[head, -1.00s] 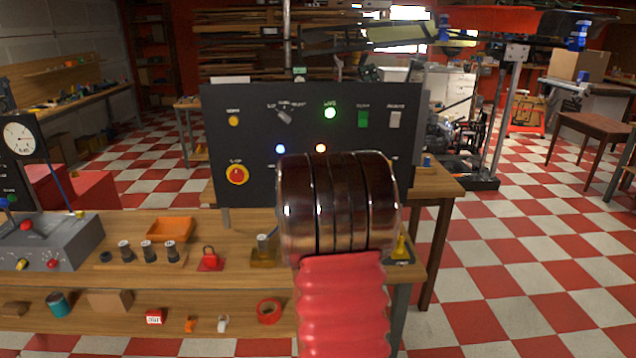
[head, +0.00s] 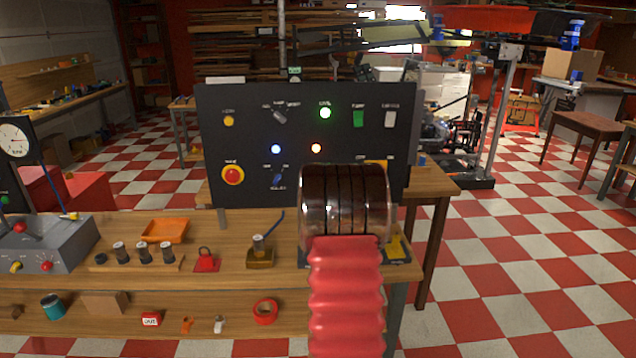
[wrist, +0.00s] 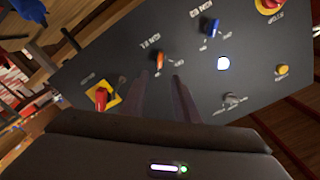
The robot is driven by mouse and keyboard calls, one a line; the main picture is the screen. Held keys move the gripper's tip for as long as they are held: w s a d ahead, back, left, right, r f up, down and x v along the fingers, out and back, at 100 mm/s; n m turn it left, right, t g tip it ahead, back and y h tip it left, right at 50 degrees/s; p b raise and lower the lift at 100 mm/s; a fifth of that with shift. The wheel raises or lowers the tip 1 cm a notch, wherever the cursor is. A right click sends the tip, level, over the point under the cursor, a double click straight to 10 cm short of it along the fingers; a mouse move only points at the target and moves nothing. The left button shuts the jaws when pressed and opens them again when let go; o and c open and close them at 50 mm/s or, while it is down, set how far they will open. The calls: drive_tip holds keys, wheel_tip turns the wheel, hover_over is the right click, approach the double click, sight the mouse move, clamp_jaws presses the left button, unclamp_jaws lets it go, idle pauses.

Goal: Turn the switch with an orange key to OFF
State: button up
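In the wrist view, the switch with an orange key (wrist: 159,60) sits on the dark control panel (wrist: 130,50). The key stands nearly upright in that picture; its small labels are too blurred to read. My gripper (wrist: 160,76) is open, its two fingers apart and pointing at the panel. The orange key shows just beyond the gap between the fingertips, with nothing held. Whether the fingers reach around it I cannot tell. In the head view, my arm hides the orange key and the gripper.
A switch with a blue key (head: 278,179) and a red emergency button (head: 232,175) are to the left on the panel. A red handle on a yellow plate (wrist: 101,98) is on the other side. The workbench (head: 225,268) carries a padlock (head: 206,259) and other parts.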

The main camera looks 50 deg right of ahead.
drive_tip(key=x, duration=1.2)
drive_tip(key=shift+w+d, duration=0.15)
drive_tip(key=shift+w, duration=0.05)
drive_tip(key=shift+c, duration=0.4)
clamp_jaws()
